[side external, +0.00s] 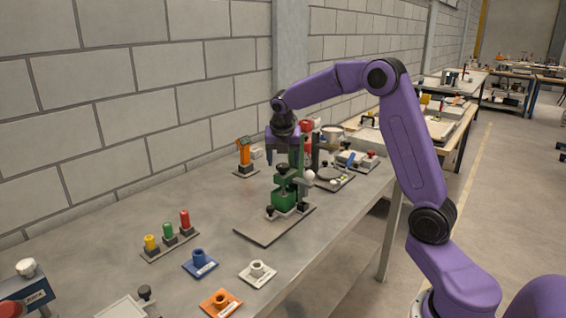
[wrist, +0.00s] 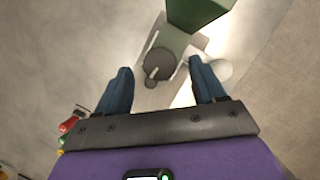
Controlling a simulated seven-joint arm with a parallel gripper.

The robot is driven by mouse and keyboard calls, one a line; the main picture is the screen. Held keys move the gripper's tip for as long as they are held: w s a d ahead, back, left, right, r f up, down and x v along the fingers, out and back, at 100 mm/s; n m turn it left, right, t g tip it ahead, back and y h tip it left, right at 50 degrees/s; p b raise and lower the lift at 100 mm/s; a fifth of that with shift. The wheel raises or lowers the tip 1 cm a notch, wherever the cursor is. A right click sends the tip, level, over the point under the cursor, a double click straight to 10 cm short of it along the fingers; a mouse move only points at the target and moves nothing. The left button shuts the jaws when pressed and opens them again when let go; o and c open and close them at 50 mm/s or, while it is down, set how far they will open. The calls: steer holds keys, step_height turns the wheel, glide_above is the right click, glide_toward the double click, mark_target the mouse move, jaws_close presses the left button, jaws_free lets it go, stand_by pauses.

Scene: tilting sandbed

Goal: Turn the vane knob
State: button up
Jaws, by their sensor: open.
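A green apparatus (side external: 286,192) stands on a dark base plate, with a black round knob (side external: 283,169) on top. No label is legible, so I cannot confirm that this is the vane knob. In the wrist view a dark round knob (wrist: 159,63) with a light bar mark appears between my fingertips, and a green block (wrist: 196,10) lies beyond it. My gripper (side external: 284,158) points down just above the apparatus. In the wrist view my gripper (wrist: 160,68) has its fingers apart on either side of the knob, with no contact visible.
A green post (side external: 297,155) rises close behind my gripper. An orange device (side external: 244,152) stands to its left, and a round-plated stand (side external: 330,174) to its right. Yellow, green and red pegs (side external: 168,232) stand at left. Blue (side external: 200,263), white (side external: 258,273) and orange (side external: 221,302) pieces lie in front.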

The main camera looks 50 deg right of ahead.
steer(key=shift+x, duration=0.9)
steer(key=c, duration=1.1)
steer(key=shift+o, duration=0.2)
steer(key=shift+m, duration=0.4)
steer(key=m+g+h, duration=0.1)
steer(key=m, duration=0.2)
steer(key=shift+w+a, duration=0.1)
steer(key=shift+w, duration=0.05)
steer(key=shift+w+m+g, duration=0.1)
steer(key=shift+m+g, duration=0.7)
steer(key=shift+m, duration=0.8)
